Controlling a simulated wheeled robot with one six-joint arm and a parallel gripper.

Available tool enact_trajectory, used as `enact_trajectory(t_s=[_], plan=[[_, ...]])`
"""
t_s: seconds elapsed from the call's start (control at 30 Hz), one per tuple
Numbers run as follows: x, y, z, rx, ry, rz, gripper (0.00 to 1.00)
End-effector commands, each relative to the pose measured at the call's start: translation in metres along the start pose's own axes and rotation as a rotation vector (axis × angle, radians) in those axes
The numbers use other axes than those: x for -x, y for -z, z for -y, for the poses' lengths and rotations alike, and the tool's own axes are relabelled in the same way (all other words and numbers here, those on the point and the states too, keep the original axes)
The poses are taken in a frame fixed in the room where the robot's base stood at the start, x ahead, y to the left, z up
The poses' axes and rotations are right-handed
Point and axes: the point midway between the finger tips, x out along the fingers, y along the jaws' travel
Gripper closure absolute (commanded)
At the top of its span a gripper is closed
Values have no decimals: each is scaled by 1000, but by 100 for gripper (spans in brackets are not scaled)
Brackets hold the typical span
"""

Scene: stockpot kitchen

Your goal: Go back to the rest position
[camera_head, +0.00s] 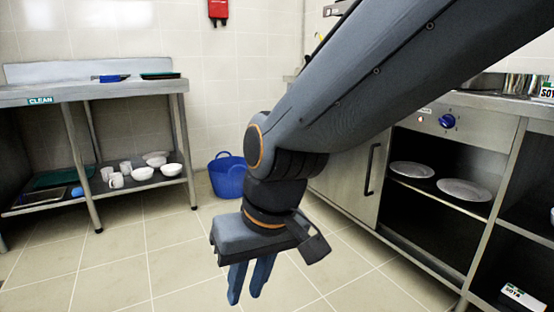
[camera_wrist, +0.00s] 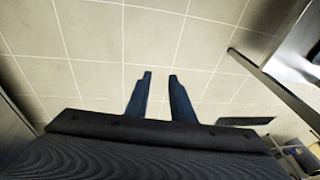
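My gripper (camera_head: 246,284) hangs below my bent arm over the tiled floor in the head view, pointing down. In the wrist view my gripper (camera_wrist: 160,78) shows two blue fingers with a gap between them and bare floor tiles behind. The gripper is open and holds nothing. It touches nothing that I can see.
A steel table (camera_head: 97,90) with bowls and mugs on its lower shelf stands at the left. A blue basket (camera_head: 229,177) sits on the floor by the wall. A steel counter (camera_head: 485,101) with plates inside is at the right. The floor (camera_head: 130,255) between is clear.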

Motion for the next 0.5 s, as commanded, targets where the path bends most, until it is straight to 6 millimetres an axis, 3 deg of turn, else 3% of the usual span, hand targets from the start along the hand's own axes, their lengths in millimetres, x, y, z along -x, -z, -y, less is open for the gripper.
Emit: enact_trajectory(t_s=[0.1, 0.27, 0.5], plan=[[5, -42, 7, 33, -1, 66, 78], [10, -93, 10, 66, -8, 152, 78], [37, -84, 1, 14, -28, 148, 78]])
